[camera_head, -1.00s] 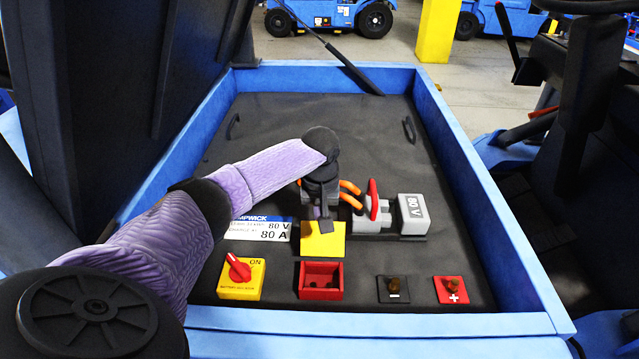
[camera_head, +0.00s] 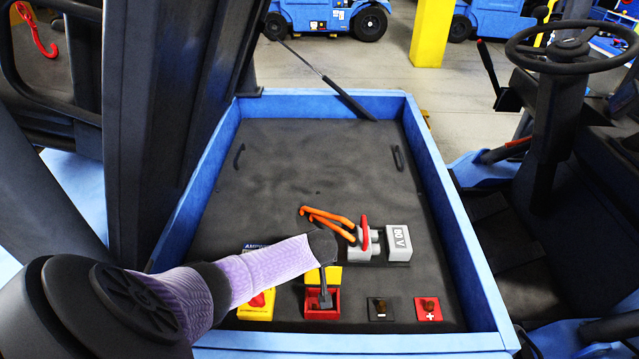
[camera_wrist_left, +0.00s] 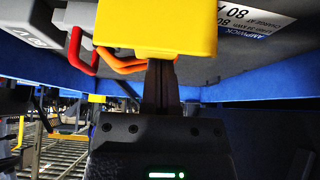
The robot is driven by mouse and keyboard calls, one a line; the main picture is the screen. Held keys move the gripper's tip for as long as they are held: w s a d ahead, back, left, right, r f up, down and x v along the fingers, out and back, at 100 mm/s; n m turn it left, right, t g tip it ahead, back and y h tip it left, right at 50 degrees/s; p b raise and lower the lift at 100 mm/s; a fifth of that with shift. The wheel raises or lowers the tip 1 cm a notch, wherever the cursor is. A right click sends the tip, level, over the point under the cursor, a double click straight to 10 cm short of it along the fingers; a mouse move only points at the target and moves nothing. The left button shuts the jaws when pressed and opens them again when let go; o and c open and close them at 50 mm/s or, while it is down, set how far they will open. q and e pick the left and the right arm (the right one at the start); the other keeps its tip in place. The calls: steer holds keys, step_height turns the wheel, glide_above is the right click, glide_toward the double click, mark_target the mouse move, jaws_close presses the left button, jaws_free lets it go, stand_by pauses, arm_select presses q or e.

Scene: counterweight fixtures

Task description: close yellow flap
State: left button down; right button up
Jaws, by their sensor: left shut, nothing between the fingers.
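The yellow flap (camera_head: 333,277) stands open at the back edge of the red box (camera_head: 332,311) in the head view. My left gripper (camera_head: 325,300) is shut and empty, pointing down over the box in front of the flap. The gripper and forearm cover part of the flap and box. In the left wrist view, the flap (camera_wrist_left: 155,25) fills the top centre, and the shut fingers (camera_wrist_left: 160,72) reach its edge. The very tips are hidden there, and I cannot tell whether they touch it. My right gripper is not in view.
A yellow switch base (camera_head: 257,311) sits left of the box, partly behind my arm. Black (camera_head: 380,309) and red (camera_head: 428,309) terminals sit to its right. Blue walls (camera_head: 455,225) border the dark panel.

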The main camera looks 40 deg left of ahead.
arm_select(q)
steer(key=s+p, duration=0.1)
steer(key=d+p, duration=0.1)
steer(key=shift+s+d+r+p, duration=0.25)
steer(key=shift+s+r+p, duration=0.05)
steer(key=shift+s+r, duration=0.1)
steer(key=shift+s+d+f+p, duration=0.4)
steer(key=shift+s+d+f, duration=0.1)
steer(key=shift+s+d, duration=0.3)
steer(key=shift+s+d+f+p, duration=0.4)
steer(key=shift+s+d, duration=0.25)
steer(key=shift+s, duration=0.25)
steer(key=shift+s+d+f+p, duration=0.35)
steer(key=shift+s+d+f, duration=0.2)
steer(key=shift+s+d, duration=0.25)
steer(key=shift+s, duration=0.1)
